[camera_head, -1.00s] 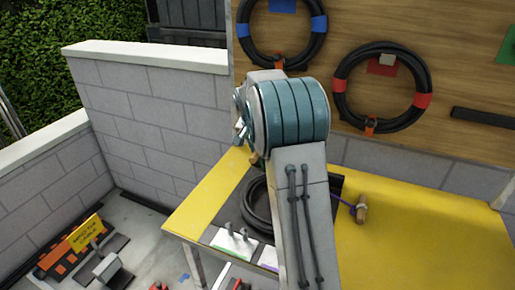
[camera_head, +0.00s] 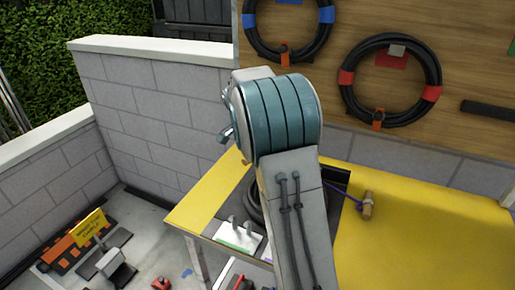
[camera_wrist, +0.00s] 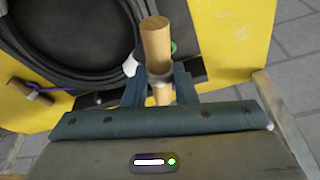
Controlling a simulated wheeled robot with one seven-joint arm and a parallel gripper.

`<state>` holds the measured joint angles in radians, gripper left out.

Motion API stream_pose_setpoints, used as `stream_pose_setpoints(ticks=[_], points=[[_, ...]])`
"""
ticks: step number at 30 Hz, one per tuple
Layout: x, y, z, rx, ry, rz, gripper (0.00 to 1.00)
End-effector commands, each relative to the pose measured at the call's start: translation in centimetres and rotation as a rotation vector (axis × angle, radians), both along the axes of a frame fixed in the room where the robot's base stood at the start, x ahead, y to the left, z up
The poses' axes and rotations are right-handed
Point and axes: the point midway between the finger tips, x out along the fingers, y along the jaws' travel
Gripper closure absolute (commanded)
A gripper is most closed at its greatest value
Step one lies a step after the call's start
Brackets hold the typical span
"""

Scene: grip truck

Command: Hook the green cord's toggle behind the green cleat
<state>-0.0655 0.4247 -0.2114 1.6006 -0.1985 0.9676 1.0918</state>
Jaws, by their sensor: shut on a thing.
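In the wrist view my gripper (camera_wrist: 159,78) is shut around a wooden toggle (camera_wrist: 156,42), which sticks up between the two fingers. A small green spot (camera_wrist: 173,47) shows just beside the toggle; I cannot tell whether it is cord or something else. In the head view a white plate with a green edge (camera_head: 233,247) and grey upright prongs (camera_head: 248,227) sits at the table's front left, and looks like the green cleat. My arm hides the gripper and toggle in the head view. The green cord's run is not clearly visible.
A black cable coil (camera_wrist: 62,72) lies on the yellow table (camera_head: 420,225), partly behind my arm. Another wooden toggle (camera_head: 367,205) on a purple cord rests at the right of the coil. Coils hang on the wooden board (camera_head: 340,30) behind. The table's right side is clear.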

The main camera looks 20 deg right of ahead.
Motion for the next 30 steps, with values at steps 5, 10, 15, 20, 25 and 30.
stream_pose_setpoints(ticks=[5, 10, 15, 20, 25, 30], points=[[-1.5, 1.1, -0.1, -0.001, 0.0, -0.137, 0.98], [-3.0, 2.0, 0.0, 0.0, 0.0, -0.27, 0.98], [-4.4, 2.9, 0.0, 0.0, 0.0, -0.405, 0.98], [-5.7, 3.8, 0.0, 0.0, 0.0, -0.531, 0.98], [-7.2, 4.7, 0.1, -0.001, -0.001, -0.665, 0.98], [-8.6, 5.6, 0.1, 0.0, 0.0, -0.797, 0.98]])
